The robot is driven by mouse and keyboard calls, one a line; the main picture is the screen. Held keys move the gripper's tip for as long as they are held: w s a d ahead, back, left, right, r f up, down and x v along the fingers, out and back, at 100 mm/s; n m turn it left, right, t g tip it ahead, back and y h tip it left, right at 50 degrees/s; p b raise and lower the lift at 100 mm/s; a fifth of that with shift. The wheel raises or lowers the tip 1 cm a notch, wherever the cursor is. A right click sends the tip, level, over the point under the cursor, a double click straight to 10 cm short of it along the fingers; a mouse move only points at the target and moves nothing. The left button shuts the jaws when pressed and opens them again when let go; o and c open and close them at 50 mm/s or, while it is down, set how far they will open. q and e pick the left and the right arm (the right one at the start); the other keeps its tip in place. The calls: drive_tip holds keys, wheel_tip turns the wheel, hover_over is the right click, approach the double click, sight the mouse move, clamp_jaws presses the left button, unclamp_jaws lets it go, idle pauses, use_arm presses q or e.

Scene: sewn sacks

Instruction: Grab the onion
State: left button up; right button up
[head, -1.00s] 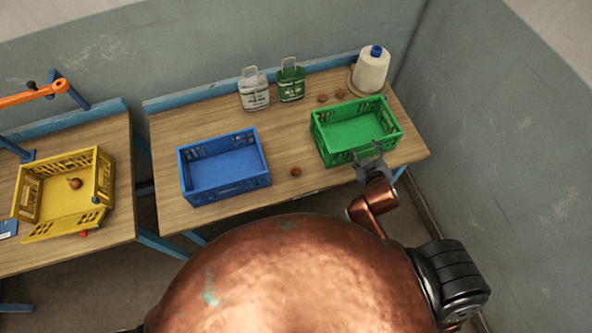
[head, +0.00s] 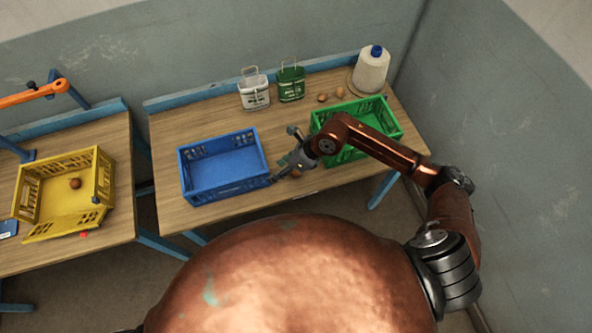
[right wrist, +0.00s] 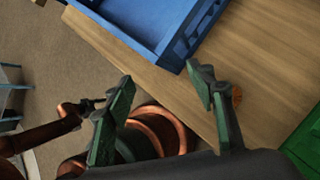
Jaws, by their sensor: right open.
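A small brown onion (head: 297,174) lies on the table between the blue and green crates, near the front edge. In the head view my right gripper (head: 283,155) partly covers it. In the right wrist view the onion (right wrist: 237,95) shows just outside the right-hand finger, partly hidden by it. My right gripper (right wrist: 163,82) is open, with nothing between its fingers. Two more brown onions (head: 322,98) (head: 340,92) lie at the back, and another (head: 75,183) is in the yellow crate. A dark tip on a copper link, possibly my left gripper (right wrist: 90,103), shows small in the wrist view.
The blue crate (head: 184,184) is close left of my right gripper. The green crate (head: 393,119) is right, under my forearm. White (head: 254,93) and green (head: 291,83) containers and a blue-capped bottle (head: 371,70) stand behind. The yellow crate (head: 103,178) is on the left table.

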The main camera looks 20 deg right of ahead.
drive_tip(key=w+d+f+h, duration=0.2)
drive_tip(key=d+f+h, duration=0.2)
drive_tip(key=d, duration=0.5)
drive_tip(key=shift+n, duration=0.3)
drive_tip(key=shift+p+x, duration=0.4)
drive_tip(key=shift+x, duration=3.3)
drive_tip(key=c, duration=1.1)
